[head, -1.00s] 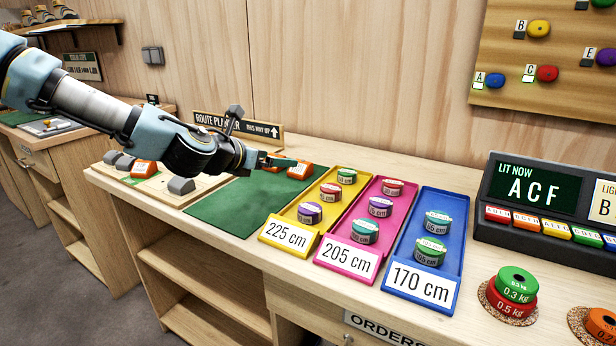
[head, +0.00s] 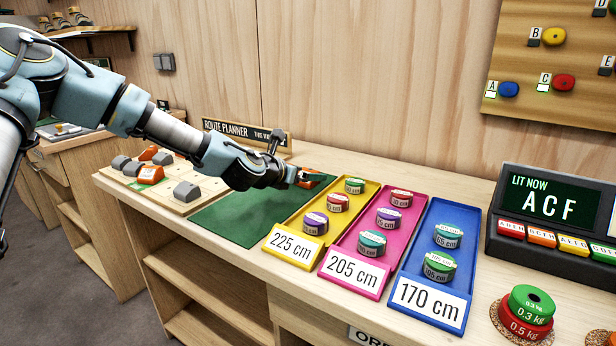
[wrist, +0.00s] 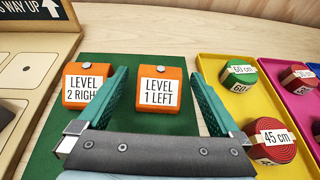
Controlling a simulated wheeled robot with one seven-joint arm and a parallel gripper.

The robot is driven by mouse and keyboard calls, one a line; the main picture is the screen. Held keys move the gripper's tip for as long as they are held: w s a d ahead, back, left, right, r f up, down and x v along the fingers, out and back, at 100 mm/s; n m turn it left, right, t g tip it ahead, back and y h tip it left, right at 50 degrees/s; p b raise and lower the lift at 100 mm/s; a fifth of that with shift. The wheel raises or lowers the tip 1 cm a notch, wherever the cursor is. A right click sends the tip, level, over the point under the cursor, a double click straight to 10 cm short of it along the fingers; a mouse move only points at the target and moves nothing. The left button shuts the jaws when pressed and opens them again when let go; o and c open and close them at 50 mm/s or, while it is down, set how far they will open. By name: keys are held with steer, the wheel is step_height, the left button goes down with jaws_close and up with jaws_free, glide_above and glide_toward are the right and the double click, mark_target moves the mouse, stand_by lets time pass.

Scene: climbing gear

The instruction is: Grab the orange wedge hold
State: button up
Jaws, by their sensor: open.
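Two orange wedge holds lie on the green mat in the wrist view. One is labelled LEVEL 1 LEFT (wrist: 160,85), the other LEVEL 2 RIGHT (wrist: 90,84). My gripper (wrist: 161,74) is open, with its teal fingers spread either side of the LEVEL 1 LEFT hold; I cannot tell whether they touch it. The left finger passes between the two holds. In the head view my gripper (head: 297,182) is over the mat's far end, partly covering an orange hold (head: 313,176). Another orange hold (head: 150,174) sits on the route planner board among grey holds.
Yellow (head: 312,244), pink (head: 352,254) and blue (head: 418,282) trays with coiled tapes stand right of the green mat (head: 235,222). The route planner board (head: 172,202) is on the left, its sign (head: 232,134) behind. The mat's near part is clear.

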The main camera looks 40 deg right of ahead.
steer(key=shift+w+d+f, duration=0.1)
steer(key=shift+d+f, duration=0.1)
steer(key=shift+d, duration=0.3)
steer(key=c, duration=1.4)
steer(key=shift+r, duration=0.1)
